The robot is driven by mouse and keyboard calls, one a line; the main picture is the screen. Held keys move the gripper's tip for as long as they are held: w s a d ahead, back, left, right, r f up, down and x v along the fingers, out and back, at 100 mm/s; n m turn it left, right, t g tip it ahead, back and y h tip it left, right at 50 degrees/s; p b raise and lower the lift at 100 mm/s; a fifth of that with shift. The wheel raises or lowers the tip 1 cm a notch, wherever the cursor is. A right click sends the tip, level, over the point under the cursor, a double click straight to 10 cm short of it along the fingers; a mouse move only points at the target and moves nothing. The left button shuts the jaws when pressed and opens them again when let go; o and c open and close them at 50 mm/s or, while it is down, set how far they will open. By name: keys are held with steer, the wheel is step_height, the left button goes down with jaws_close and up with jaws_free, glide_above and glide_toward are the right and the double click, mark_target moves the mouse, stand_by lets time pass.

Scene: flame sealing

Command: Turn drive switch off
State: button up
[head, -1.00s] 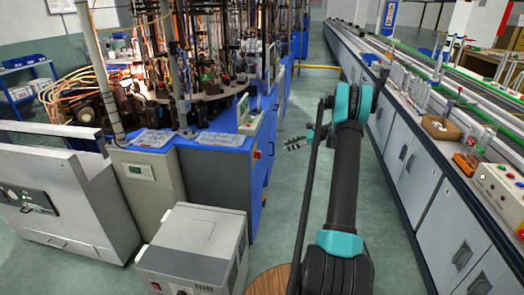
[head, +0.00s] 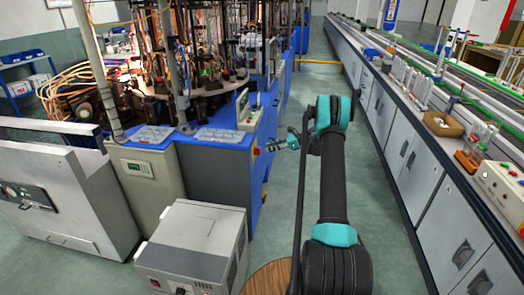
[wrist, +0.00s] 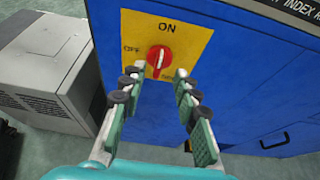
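The drive switch is a red rotary knob (wrist: 159,57) on a yellow plate (wrist: 185,36) marked ON at the top and OFF at the left, on a blue cabinet wall. Its white pointer line stands about upright, toward ON. In the wrist view my gripper (wrist: 156,75) is open, its two fingers spread on either side just below the knob, with nothing between them. I cannot tell whether a fingertip touches the plate. In the head view my gripper (head: 280,144) is small and points left at the red and yellow switch (head: 256,152) on the blue machine's side.
A grey box unit (head: 192,245) stands on the floor in front of the blue machine (head: 215,175). A long bench with grey cabinets (head: 400,150) runs along the right.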

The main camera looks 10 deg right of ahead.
mark_target(258, 151)
steer(key=shift+x, duration=2.75)
steer(key=shift+c, duration=0.2)
jaws_close()
